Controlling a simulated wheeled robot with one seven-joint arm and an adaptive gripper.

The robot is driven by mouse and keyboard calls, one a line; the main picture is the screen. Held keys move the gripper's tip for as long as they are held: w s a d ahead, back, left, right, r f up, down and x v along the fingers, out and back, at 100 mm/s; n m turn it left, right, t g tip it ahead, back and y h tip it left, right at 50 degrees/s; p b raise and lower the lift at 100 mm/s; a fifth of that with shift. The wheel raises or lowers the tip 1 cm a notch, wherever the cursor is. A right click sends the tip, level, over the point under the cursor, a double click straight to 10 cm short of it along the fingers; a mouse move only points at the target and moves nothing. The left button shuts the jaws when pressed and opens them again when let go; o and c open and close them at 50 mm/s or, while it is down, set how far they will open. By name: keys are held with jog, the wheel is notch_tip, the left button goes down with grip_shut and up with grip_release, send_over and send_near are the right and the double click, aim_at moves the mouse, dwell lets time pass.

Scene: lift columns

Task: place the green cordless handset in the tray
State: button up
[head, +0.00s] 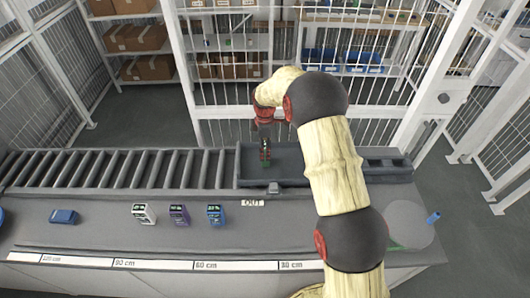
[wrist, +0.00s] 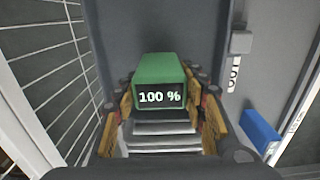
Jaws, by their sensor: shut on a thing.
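The green cordless handset (wrist: 160,82) is between the fingers of my gripper (wrist: 165,110) in the wrist view. Its lit end reads "100 %". In the head view my gripper (head: 265,145) hangs over the dark grey tray (head: 290,165), with the green handset (head: 265,158) small below it. The tray sits at the back of the counter, behind the "OUT" label (head: 252,203). I cannot tell whether the handset touches the tray floor. The tray floor (wrist: 160,30) also shows behind the handset in the wrist view.
A white device (head: 143,214), a purple one (head: 179,214) and a blue one (head: 215,215) stand on the counter in front of the rollers (head: 120,169). Another blue device (head: 63,216) lies to the left. A wire fence (head: 230,115) stands behind the counter.

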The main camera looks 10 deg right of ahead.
jog(key=shift+f, duration=0.65)
jog(key=shift+f, duration=0.1)
jog(key=o, duration=1.3)
